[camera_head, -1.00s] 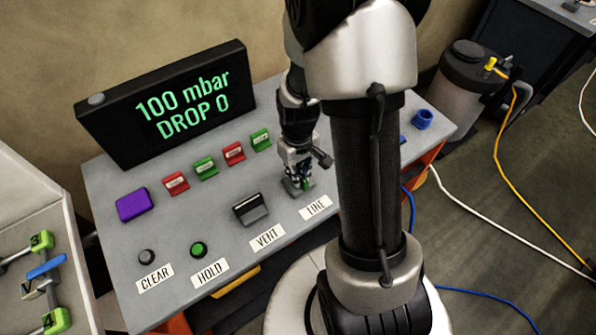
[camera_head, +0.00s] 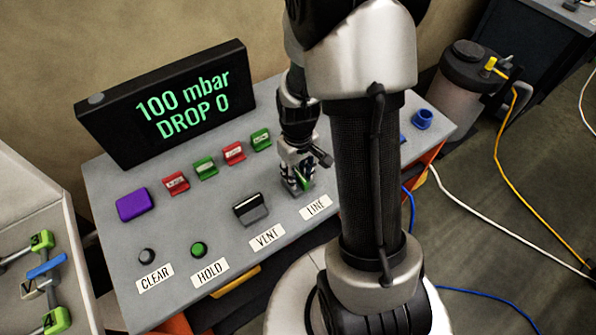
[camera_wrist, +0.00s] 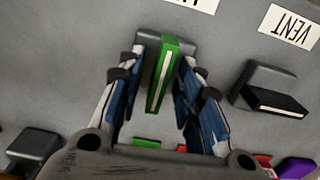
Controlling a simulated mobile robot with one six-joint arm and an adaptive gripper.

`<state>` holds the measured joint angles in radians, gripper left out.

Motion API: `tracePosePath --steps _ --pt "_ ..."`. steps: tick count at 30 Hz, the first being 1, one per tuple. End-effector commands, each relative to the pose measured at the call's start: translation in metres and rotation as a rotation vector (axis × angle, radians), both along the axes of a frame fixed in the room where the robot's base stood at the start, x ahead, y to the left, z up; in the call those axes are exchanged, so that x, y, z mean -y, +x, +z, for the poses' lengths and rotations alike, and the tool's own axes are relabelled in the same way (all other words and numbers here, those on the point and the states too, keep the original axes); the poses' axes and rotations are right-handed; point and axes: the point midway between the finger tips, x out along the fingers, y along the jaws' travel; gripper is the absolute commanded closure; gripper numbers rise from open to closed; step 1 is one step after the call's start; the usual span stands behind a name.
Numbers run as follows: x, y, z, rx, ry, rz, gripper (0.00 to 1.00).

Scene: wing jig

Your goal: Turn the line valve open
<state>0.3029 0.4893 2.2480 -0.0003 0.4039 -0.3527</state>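The line valve shows in the wrist view as a bright green lever (camera_wrist: 164,75) with a pale stripe, on a dark grey base (camera_wrist: 195,46). In the head view its green handle (camera_head: 305,184) shows beside my gripper, behind the LINE label (camera_head: 316,207). My gripper (camera_wrist: 160,85) points down at the panel, with its two blue-padded fingers apart, one on each side of the lever. The lever lies slightly aslant between them. Narrow gaps show along the pads; contact near the tips is hard to judge.
The vent valve, a dark lever (camera_head: 251,209), stands left of the line valve, with the HOLD button (camera_head: 199,250) beyond. Red and green clips (camera_head: 234,153) stand behind. The display (camera_head: 168,104) reads 100 mbar, DROP 0.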

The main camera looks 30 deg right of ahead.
Motion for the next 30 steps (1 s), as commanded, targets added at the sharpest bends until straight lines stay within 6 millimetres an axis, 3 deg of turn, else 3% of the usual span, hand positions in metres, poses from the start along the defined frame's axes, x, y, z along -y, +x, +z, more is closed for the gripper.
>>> tracePosePath --steps 7,21,30 --pt "0.000 0.001 0.010 0.002 -0.001 -0.001 0.68" --pt "0.000 0.001 0.101 0.004 -0.002 0.000 0.68" --pt "0.000 0.000 0.121 0.000 0.000 0.000 0.68"
